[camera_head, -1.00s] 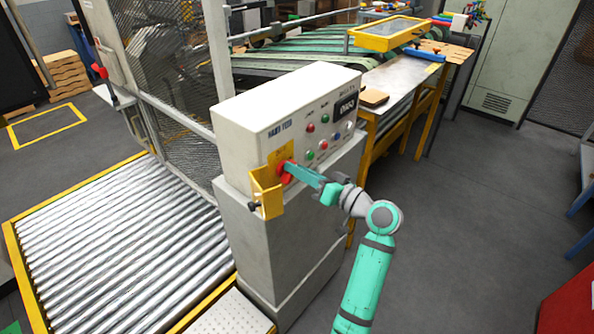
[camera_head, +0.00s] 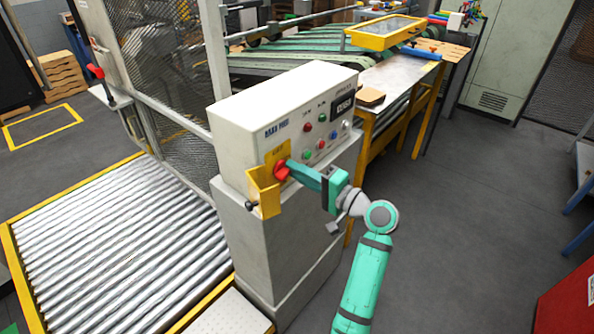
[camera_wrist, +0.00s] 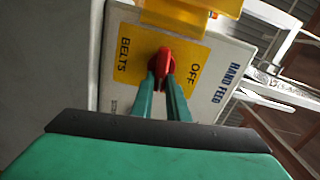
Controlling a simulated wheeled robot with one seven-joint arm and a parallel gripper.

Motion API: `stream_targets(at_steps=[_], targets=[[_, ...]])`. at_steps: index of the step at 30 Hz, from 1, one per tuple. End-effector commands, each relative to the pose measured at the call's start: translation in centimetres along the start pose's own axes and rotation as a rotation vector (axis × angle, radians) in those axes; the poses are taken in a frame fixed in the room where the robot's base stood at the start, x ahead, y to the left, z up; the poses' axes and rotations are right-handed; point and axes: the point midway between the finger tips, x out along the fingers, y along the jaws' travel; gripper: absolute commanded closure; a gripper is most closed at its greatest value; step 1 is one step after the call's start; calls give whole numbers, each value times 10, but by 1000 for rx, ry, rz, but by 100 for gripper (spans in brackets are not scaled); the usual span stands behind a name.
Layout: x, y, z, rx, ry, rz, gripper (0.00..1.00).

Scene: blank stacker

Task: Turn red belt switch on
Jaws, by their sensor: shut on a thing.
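The red belt switch (camera_head: 282,170) is a rotary knob on a yellow plate at the lower left of the control box front (camera_head: 262,132). In the wrist view the red knob (camera_wrist: 161,63) sits on the yellow plate, with "BELTS" on one side and "OFF" on the other. My gripper (camera_head: 291,167) reaches the knob from the right. In the wrist view its two green fingers (camera_wrist: 163,83) are shut on the knob's near end. The fingers hide part of the plate below the knob.
A yellow guard bracket (camera_head: 264,192) stands close beside the knob. Push buttons and a display (camera_head: 343,106) are farther right on the panel. A roller conveyor (camera_head: 120,240) lies at left, and open floor (camera_head: 460,220) at right.

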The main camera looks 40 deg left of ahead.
Motion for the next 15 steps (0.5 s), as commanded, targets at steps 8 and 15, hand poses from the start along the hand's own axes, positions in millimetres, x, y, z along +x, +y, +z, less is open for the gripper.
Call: stream_targets(at_steps=[8,15], targets=[[1,1,-1,109,3,-2,100],[1,1,-1,139,3,-2,100]])
